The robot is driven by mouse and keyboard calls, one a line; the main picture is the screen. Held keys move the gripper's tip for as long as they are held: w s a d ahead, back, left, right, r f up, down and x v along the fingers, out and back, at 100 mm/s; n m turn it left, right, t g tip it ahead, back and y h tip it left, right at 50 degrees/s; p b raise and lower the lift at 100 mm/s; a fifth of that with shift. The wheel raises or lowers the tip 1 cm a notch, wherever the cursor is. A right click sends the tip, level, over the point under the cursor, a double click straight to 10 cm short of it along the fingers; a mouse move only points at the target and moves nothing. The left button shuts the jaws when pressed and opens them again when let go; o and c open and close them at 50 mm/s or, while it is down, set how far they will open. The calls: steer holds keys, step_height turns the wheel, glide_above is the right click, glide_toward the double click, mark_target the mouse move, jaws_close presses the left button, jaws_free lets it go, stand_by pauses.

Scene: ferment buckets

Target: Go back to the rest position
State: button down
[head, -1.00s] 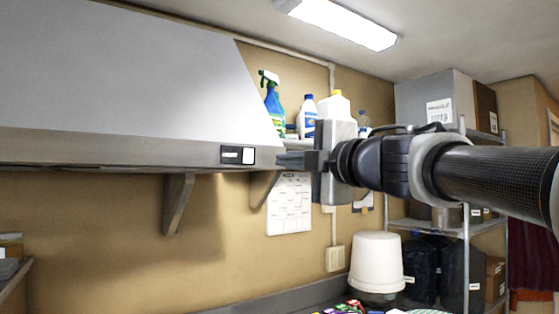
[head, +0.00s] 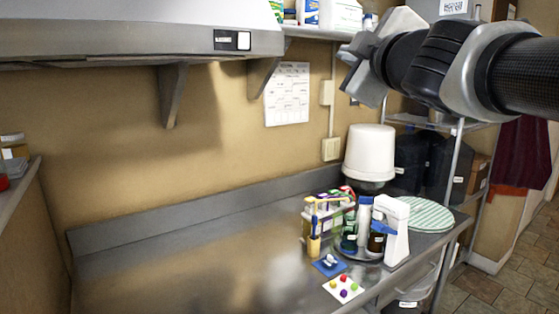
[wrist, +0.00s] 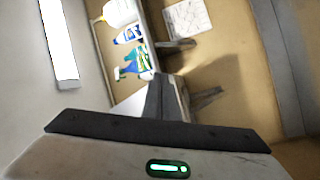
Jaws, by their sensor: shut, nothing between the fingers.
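My gripper (head: 352,72) is raised at the upper right of the head view, in front of the wall and above the steel counter. Its fingers are shut with nothing between them. My gripper is apart from everything on the counter.
The steel counter (head: 190,262) is bare at left. A hood (head: 120,35) and a shelf with bottles (wrist: 130,55) are above.

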steer(key=s+d+f+m+g+h+p, duration=0.1)
steer(key=s+d+f+m+g+h, duration=0.3)
steer(key=f, duration=0.4)
steer(key=s+d+f+m+g+h+p, duration=0.1)
steer(key=s+d+f+m+g+h, duration=0.2)
steer(key=f+m, duration=0.4)
steer(key=s+a+f+m+g+y+p, duration=0.1)
steer(key=s+a+f+g+y, duration=0.1)
steer(key=s+f, duration=0.6)
steer(key=s+a+f+m+g+y+p, duration=0.1)
steer(key=s+a+f+m+g+y, duration=0.1)
steer(key=s+f, duration=0.6)
steer(key=shift+s+a+f+g, duration=0.2)
steer(key=shift+a+f+g, duration=0.35)
steer(key=shift+f+g, duration=0.5)
steer(key=shift+r, duration=0.2)
